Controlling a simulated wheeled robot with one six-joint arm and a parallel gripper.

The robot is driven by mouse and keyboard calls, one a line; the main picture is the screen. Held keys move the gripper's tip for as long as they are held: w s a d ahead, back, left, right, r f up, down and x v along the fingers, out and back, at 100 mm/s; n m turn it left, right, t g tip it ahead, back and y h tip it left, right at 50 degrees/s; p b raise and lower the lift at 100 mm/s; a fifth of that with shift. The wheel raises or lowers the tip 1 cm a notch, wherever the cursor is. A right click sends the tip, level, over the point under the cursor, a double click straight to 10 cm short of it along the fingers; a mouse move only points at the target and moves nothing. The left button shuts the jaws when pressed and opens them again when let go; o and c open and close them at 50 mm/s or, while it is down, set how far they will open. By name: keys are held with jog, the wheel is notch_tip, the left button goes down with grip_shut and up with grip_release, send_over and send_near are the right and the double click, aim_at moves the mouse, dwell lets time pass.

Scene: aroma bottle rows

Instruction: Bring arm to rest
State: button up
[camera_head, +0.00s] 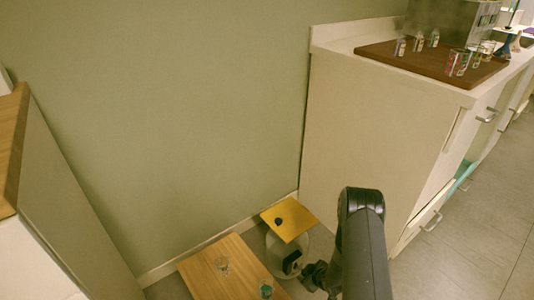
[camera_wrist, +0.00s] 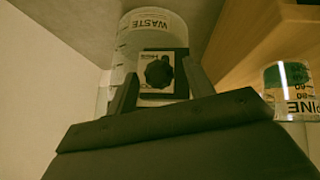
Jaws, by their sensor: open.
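My gripper (camera_wrist: 160,86) shows in the wrist view with its two dark fingers spread apart. Beyond them is a clear container (camera_wrist: 151,24) labelled WASTE. A black piece with a pale label and a round black knob (camera_wrist: 159,72) appears between the fingers; I cannot tell how far from them it is. In the head view my arm (camera_head: 364,245) reaches down at the lower right, beside the wooden table. Its dark wrist end is low near the white container (camera_head: 285,247), and the fingers are hard to make out there.
A yellow board (camera_head: 289,217) lies beyond. A white cabinet (camera_head: 375,140) stands close behind my arm, with a brown tray (camera_head: 430,63) of several bottles on top.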

jog(key=b+x, duration=0.1)
jog(key=x, duration=0.2)
jog(key=shift+w+f, duration=0.2)
jog(key=shift+f, duration=0.05)
jog(key=shift+r, duration=0.1)
